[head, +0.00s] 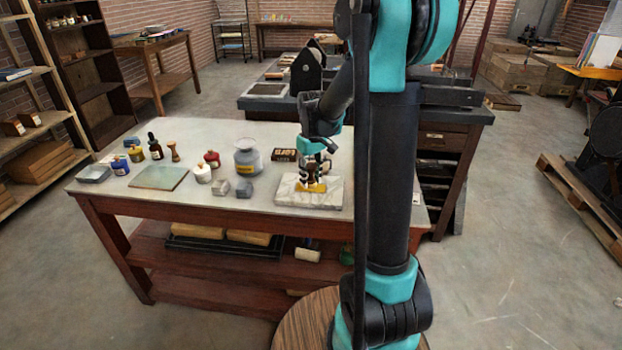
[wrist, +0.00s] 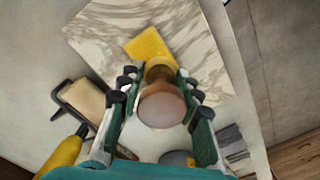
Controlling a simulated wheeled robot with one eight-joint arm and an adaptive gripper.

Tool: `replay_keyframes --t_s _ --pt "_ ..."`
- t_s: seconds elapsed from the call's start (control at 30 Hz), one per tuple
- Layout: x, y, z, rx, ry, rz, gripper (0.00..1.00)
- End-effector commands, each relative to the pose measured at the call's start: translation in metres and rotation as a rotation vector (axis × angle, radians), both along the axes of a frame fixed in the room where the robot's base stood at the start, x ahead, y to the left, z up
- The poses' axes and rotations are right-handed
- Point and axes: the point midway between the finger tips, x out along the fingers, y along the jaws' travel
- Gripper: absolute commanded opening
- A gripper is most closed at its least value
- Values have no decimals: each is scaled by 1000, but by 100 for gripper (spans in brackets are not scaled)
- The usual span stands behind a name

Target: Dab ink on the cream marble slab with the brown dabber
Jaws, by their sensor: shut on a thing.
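The cream marble slab (head: 328,201) lies near the right front of the table, with grey veins; it also shows at the top of the wrist view (wrist: 190,22). A flat yellow patch (wrist: 150,45) lies on it. My gripper (head: 316,162) is above the slab, shut on the brown dabber. In the wrist view the dabber's rounded brown end (wrist: 161,106) faces the camera between my gripper's fingers (wrist: 160,84). Its far end is at the edge of the yellow patch; I cannot tell whether it touches the slab. The dabber is mostly hidden in the head view.
Left of the slab are small stone blocks (head: 244,188), a grey tin (head: 248,160) and several ink bottles. A greenish plate (head: 158,177) and a wooden hourglass-shaped piece (head: 174,151) stand farther left. A dark lettered box (head: 284,155) is behind the slab.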

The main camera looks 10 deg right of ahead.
Motion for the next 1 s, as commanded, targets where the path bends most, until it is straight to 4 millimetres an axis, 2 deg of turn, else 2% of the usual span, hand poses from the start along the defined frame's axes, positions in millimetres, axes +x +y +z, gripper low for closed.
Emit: replay_keyframes --t_s 0.7,1.0 --pt "1 0 53 0 -1 0 5" --pt "1 0 64 0 -1 0 5"
